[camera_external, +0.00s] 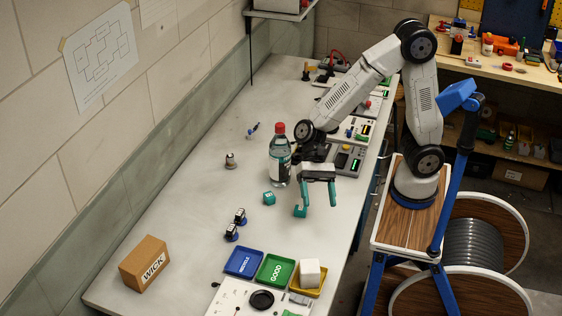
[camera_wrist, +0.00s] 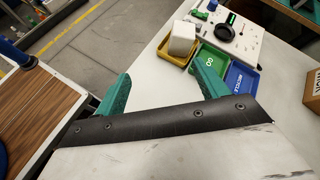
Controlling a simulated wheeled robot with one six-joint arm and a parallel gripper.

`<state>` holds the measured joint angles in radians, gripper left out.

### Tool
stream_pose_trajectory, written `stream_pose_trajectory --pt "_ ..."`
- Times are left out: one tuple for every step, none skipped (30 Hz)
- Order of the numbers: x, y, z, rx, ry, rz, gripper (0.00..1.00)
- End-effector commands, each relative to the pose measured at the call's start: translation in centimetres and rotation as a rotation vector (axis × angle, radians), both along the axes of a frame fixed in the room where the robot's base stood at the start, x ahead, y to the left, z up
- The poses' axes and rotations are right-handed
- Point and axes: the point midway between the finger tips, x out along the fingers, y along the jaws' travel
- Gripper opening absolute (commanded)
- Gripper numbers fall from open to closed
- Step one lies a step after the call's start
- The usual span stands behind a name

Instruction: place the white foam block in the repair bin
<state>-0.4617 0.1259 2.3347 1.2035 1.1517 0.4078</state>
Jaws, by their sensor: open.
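The white foam block (camera_external: 309,272) sits upright in the yellow bin (camera_external: 318,290), at the near right of the bench. Both also show in the wrist view, the block (camera_wrist: 182,38) standing in the yellow bin (camera_wrist: 172,58). The block covers much of that bin's floor, and I cannot read a label on it. My gripper (camera_external: 316,202) has teal fingers spread apart with nothing between them. It hangs above the bench, beyond the bins and clear of the block. Its fingers also show in the wrist view (camera_wrist: 160,76).
The green GOOD bin (camera_external: 275,269) and the blue RECYCLE bin (camera_external: 243,261) stand left of the yellow bin. A white panel (camera_external: 232,300) lies in front. A bottle (camera_external: 280,160) stands close behind my gripper. A teal cube (camera_external: 269,198) and cardboard box (camera_external: 145,263) are left.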

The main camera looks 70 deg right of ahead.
Motion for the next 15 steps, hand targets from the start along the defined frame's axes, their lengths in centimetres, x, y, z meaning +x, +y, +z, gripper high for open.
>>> stream_pose_trajectory --pt "-0.3 -2.5 1.5 -0.012 -0.093 0.041 0.72" --pt "-0.6 -4.0 2.1 -0.026 -0.147 0.073 0.72" --pt "-1.1 -5.9 2.8 -0.047 -0.215 0.114 0.72" --pt "-1.4 -7.4 3.3 -0.066 -0.267 0.144 0.72" --pt "-1.8 -8.9 3.7 -0.087 -0.317 0.175 0.72" --pt "-2.3 -10.9 4.1 -0.119 -0.382 0.215 0.72" --pt "-2.6 -12.4 4.4 -0.145 -0.430 0.244 0.72" --pt "-3.0 -13.9 4.7 -0.174 -0.475 0.273 0.72" --pt "-3.6 -16.0 5.0 -0.216 -0.536 0.311 0.72" --pt "-4.0 -17.5 5.3 -0.250 -0.578 0.342 0.72" --pt "-4.4 -19.0 5.5 -0.287 -0.619 0.369 0.72" --pt "-5.0 -21.0 5.7 -0.338 -0.668 0.406 0.72" --pt "-5.4 -22.5 5.9 -0.378 -0.703 0.436 0.72" --pt "-5.8 -23.9 6.1 -0.418 -0.734 0.461 0.72" --pt "-6.4 -25.6 6.2 -0.471 -0.770 0.495 0.72"
